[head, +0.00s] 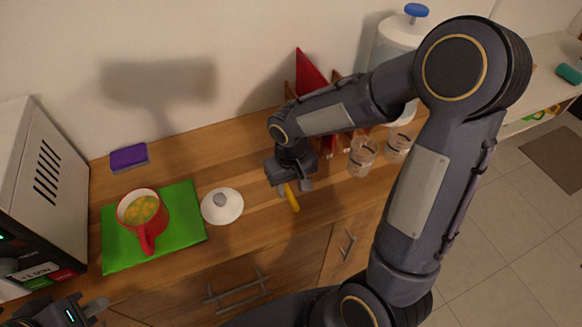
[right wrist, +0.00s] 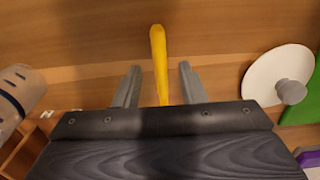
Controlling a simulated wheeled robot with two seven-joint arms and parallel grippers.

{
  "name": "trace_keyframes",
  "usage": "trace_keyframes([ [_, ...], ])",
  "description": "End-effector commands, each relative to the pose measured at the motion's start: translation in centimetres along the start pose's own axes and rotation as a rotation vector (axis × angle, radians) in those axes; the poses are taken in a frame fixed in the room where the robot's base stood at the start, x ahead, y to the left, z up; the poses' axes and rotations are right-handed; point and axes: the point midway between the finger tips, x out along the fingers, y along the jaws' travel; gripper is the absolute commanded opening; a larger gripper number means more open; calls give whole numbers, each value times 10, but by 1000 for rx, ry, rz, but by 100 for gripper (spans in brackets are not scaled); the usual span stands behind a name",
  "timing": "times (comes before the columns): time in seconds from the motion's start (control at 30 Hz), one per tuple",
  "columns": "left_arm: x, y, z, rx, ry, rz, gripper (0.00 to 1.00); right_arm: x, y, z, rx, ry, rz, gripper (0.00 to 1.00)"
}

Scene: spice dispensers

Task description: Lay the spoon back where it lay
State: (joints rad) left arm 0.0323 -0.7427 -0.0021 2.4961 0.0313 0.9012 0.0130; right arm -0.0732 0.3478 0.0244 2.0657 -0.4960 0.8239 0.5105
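The spoon shows as a yellow handle (head: 292,199) on the wooden counter, just under my right gripper (head: 294,187) in the head view. In the right wrist view the yellow handle (right wrist: 159,62) runs between the two fingers of my right gripper (right wrist: 159,82), with a gap on each side. The fingers are apart and do not touch it. The spoon's near end is hidden behind the gripper body. My left gripper (head: 88,309) is at the bottom left corner, partly cut off, away from the spoon.
A red pot (head: 144,232) with yellow contents stands on a green mat (head: 187,228). A white lid (head: 224,215) lies beside it. A purple sponge (head: 128,157), glass jars (head: 361,161), a red board (head: 309,76) and a white appliance (head: 45,180) stand around. Counter between lid and jars is mostly clear.

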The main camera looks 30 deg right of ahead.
Motion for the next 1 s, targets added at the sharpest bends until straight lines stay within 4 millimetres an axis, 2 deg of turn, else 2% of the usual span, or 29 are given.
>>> trace_keyframes([
  [0.03,-2,1,-1,0,0,0,0,-14,0,-1,1,7,-2,37],
  [0.1,-3,1,-1,0,0,0,0,-30,0,-1,1,7,-1,37],
  [0.3,-5,2,-2,0,0,0,0,-70,0,0,0,5,-2,37],
  [0.6,-6,3,-3,0,0,0,0,-98,3,6,5,12,-16,37],
  [0.67,-6,3,-3,0,0,0,0,-104,7,14,12,29,-37,37],
  [0.77,-6,2,-3,0,0,0,0,-117,15,36,27,79,-95,37],
  [1.0,-5,2,-3,0,0,0,0,-134,22,103,66,263,-263,37],
])
